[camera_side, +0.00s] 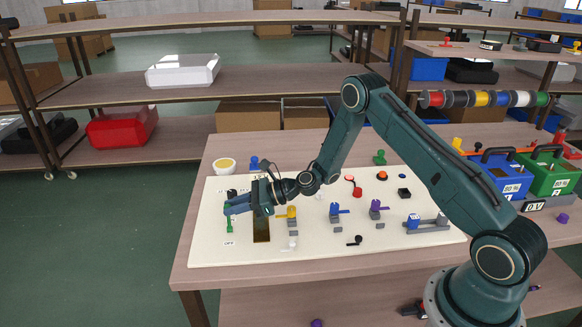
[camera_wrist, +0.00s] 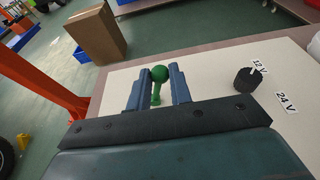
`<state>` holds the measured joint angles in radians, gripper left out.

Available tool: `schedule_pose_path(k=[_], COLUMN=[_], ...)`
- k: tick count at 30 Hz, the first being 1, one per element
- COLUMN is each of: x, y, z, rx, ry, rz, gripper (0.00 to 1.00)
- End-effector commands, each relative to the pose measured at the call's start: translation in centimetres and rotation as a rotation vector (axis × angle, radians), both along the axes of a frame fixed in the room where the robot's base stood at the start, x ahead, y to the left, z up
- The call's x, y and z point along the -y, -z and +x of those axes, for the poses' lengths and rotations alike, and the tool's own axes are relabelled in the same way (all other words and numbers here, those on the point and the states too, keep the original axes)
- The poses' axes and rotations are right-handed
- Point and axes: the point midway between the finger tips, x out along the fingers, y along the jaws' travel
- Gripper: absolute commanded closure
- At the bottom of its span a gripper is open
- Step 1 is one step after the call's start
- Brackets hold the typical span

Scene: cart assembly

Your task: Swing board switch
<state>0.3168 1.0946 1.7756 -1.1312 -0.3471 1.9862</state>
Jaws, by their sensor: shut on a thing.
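The board switch is a green lever with a round ball knob (camera_wrist: 160,74), seen between my fingers in the wrist view. In the side view its lower part (camera_side: 229,227) shows below my fingers, near the left edge of the white board (camera_side: 205,250), above a label reading OFF (camera_side: 229,243). My gripper (camera_side: 230,207) reaches in from the right with blue fingers and is shut on the green lever. In the side view the fingers hide the top of the lever. The lever's exact tilt is hard to tell.
Colored levers, including a yellow one (camera_side: 292,212) and a blue one (camera_side: 335,209), stand on the board right of my gripper. A black knob (camera_wrist: 247,79) sits by labels 12 V and 24 V. A yellow-filled bowl (camera_side: 224,165) is behind the board.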

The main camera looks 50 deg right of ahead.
Motion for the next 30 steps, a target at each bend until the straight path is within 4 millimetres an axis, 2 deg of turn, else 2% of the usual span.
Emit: schedule_pose_path(k=[7, 22, 30], x=[-0.8, -1.1, -1.8], y=[-0.2, -0.2, -0.2], z=[-0.9, -1.1, -1.8], rx=[-0.004, -0.005, -0.005], ry=[-0.004, -0.004, -0.005], rz=[0.001, 0.001, 0.000], gripper=[0.92, 0.92, 0.92])
